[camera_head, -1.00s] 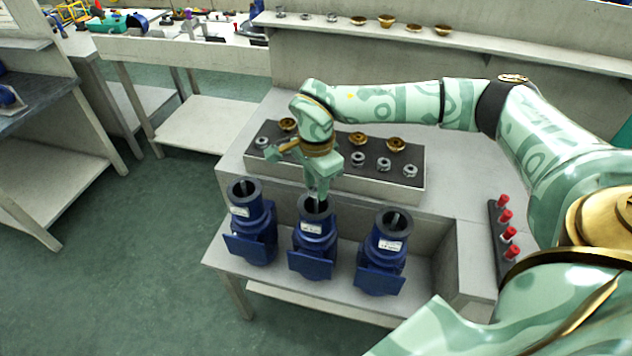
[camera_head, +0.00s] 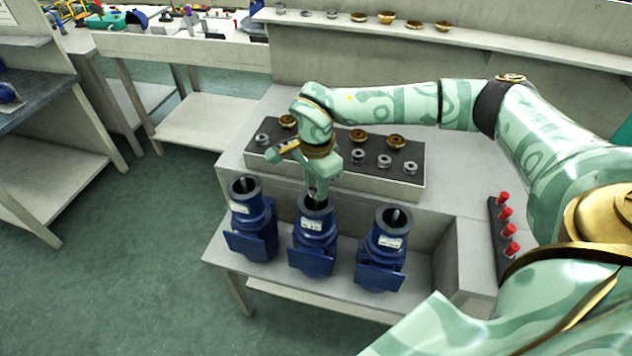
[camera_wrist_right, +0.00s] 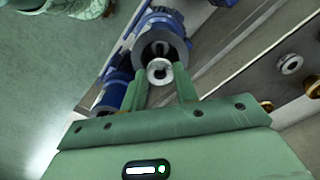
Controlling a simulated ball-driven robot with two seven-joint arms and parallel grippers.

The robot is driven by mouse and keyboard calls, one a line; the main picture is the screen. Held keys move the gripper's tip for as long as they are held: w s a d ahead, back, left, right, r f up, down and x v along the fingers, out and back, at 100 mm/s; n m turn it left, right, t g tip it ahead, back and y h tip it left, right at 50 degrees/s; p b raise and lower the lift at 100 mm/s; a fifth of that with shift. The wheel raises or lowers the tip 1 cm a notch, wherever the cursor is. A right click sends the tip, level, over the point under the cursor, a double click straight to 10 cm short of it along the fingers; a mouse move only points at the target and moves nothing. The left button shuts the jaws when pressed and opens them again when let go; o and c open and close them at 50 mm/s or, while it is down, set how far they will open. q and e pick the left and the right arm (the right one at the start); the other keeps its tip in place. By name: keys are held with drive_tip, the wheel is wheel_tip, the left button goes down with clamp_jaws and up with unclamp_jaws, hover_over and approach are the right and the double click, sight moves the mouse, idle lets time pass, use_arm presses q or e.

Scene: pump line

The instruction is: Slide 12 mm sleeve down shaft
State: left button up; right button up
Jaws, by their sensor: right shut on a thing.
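My right gripper (camera_head: 318,197) points down at the mouth of the middle blue pump housing (camera_head: 314,246). In the right wrist view its two fingers (camera_wrist_right: 159,88) are shut on a small silver ring-shaped sleeve (camera_wrist_right: 158,71). The sleeve sits in front of the dark round opening (camera_wrist_right: 163,45) of the housing. The fingers hide much of the sleeve in the head view. I cannot tell whether the sleeve is around the shaft or above it. My left gripper is out of view.
Blue pump housings stand on either side, left (camera_head: 251,222) and right (camera_head: 383,250), with upright shafts in their mouths. Behind is a tray (camera_head: 330,183) of silver rings and brass parts. Red-capped items (camera_head: 505,228) stand in a rack at the right.

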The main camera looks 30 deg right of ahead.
drive_tip(key=shift+f, duration=0.5)
idle(0.3)
drive_tip(key=o, duration=1)
drive_tip(key=shift+o, duration=0.2)
wheel_tip(320, 180, up, 16)
drive_tip(key=p, duration=0.3)
drive_tip(key=shift+r, duration=0.15)
